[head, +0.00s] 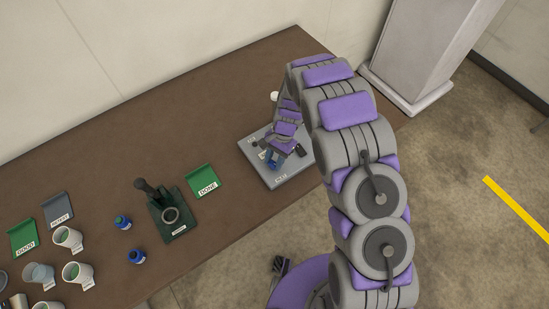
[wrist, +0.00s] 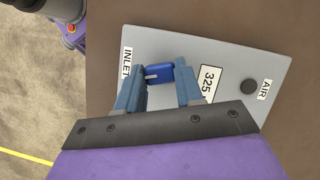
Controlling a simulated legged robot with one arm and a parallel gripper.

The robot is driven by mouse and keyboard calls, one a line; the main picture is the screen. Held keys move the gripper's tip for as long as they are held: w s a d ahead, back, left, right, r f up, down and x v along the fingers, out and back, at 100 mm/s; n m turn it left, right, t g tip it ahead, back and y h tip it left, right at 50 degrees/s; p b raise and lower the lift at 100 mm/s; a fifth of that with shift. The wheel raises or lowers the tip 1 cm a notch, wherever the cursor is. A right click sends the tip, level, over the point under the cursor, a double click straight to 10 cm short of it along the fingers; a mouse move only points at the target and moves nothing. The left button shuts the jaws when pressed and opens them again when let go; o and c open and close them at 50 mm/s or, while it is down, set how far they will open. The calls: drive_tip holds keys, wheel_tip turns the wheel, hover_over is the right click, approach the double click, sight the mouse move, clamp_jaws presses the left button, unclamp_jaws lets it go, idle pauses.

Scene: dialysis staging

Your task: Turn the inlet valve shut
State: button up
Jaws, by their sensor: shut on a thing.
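The grey panel (wrist: 222,68) carries an INLET label (wrist: 127,61) at its left end and an AIR label (wrist: 264,90) at its right. The inlet valve's blue handle (wrist: 159,74) sits beside the INLET label, with a pale mark on its left part. My gripper (wrist: 161,70) has its blue fingers on either side of this handle and is shut on it. The valve's base is hidden below the handle. In the head view the panel (head: 291,172) lies on the brown bench, and my gripper (head: 273,159) reaches down over it, partly covered by my arm.
A round black knob (wrist: 249,87) and a 325 label (wrist: 208,80) share the panel. In the head view, a green DONE tray (head: 203,181), a dark green stand (head: 172,213) and blue-capped bottles (head: 123,222) stand left of it.

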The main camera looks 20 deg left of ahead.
drive_tip(key=n, duration=0.2)
drive_tip(key=n+h+p, duration=0.1)
drive_tip(key=shift+w+a+r+n, duration=0.1)
drive_tip(key=shift+a+n, duration=0.1)
drive_tip(key=shift+n, duration=0.2)
drive_tip(key=n+h+p, duration=0.1)
drive_tip(key=n, duration=0.2)
drive_tip(key=shift+a+n+h, duration=0.1)
drive_tip(key=shift+n+h, duration=0.2)
drive_tip(key=shift+h, duration=0.1)
drive_tip(key=n+h+p, duration=0.1)
drive_tip(key=n+p, duration=0.1)
drive_tip(key=n, duration=0.2)
drive_tip(key=shift+a+t, duration=0.1)
drive_tip(key=shift+t, duration=0.2)
drive_tip(key=shift+n+t+h+p, duration=0.4)
drive_tip(key=shift+n+h+p, duration=0.2)
drive_tip(key=shift+n, duration=0.7)
drive_tip(key=o, duration=1)
drive_tip(key=shift+o, duration=0.2)
